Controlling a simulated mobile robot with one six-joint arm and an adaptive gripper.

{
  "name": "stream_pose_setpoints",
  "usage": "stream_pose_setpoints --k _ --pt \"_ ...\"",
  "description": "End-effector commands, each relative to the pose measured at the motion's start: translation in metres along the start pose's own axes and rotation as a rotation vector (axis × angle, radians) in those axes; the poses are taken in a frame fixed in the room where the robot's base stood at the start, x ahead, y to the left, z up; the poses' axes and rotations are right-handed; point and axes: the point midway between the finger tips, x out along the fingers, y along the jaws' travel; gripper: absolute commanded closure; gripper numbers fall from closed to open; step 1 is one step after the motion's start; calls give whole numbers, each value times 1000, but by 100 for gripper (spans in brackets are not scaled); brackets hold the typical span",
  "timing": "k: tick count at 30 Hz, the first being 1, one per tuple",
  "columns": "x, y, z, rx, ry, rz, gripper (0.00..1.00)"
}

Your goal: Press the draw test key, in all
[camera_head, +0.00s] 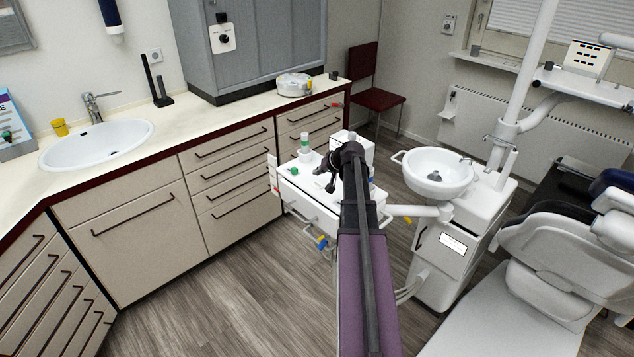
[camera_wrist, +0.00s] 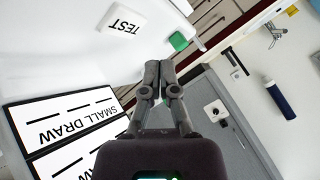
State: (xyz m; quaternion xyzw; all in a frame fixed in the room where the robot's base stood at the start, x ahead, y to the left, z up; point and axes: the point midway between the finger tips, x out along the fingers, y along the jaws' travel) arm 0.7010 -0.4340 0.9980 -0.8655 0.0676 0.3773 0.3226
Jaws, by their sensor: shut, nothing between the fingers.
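In the wrist view, a white label reading TEST (camera_wrist: 125,21) lies on a white surface at the top, upside down in the picture. A green square key (camera_wrist: 179,41) stands beside it, just beyond my fingertips. My gripper (camera_wrist: 159,72) is shut and empty, its two fingers together, pointing toward the green key. I cannot tell whether it touches anything. Panels reading SMALL DRAW (camera_wrist: 75,122) lie at the lower left. In the head view, my gripper (camera_head: 326,172) is over the white unit (camera_head: 312,205), with a small green spot (camera_head: 294,170) to its left.
Counter drawers (camera_head: 235,180) lie left behind the unit. The floor (camera_head: 235,290) in front is clear.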

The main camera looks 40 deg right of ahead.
Motion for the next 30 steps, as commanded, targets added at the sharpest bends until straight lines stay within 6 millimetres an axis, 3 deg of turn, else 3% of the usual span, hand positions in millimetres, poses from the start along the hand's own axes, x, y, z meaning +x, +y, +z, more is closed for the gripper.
stream_pose_setpoints --k 9,30 --pt "-16 -12 -12 0 0 0 100" --pt "-16 -12 -12 0 0 0 100"
